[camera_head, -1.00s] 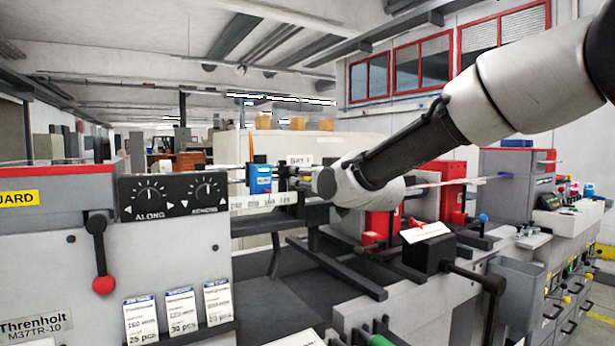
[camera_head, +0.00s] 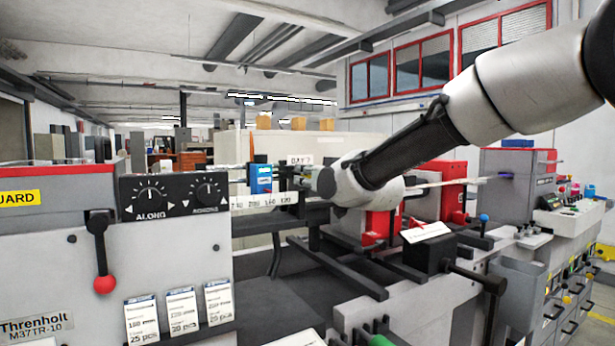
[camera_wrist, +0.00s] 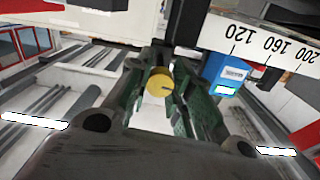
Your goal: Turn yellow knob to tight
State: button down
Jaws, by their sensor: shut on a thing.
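The yellow knob (camera_wrist: 158,82) shows in the wrist view as a small round face with a dark mark on it. It sits between the two green fingers of my gripper (camera_wrist: 160,90), which is shut on it. In the head view my gripper (camera_head: 302,176) is at the rail, just right of a blue box, and the knob cannot be made out there.
The blue box with a small display (camera_wrist: 228,72) is close to the right finger. A white scale strip (camera_head: 265,201) with numbers runs below it.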

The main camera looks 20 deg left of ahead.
jog(key=m, duration=0.8)
jog(key=shift+m, duration=0.4)
jog(key=m, duration=0.4)
jog(key=shift+m, duration=2.1)
jog(key=shift+f, duration=0.1)
jog(key=c, duration=1.2)
grip_release()
jog(key=shift+c, duration=0.2)
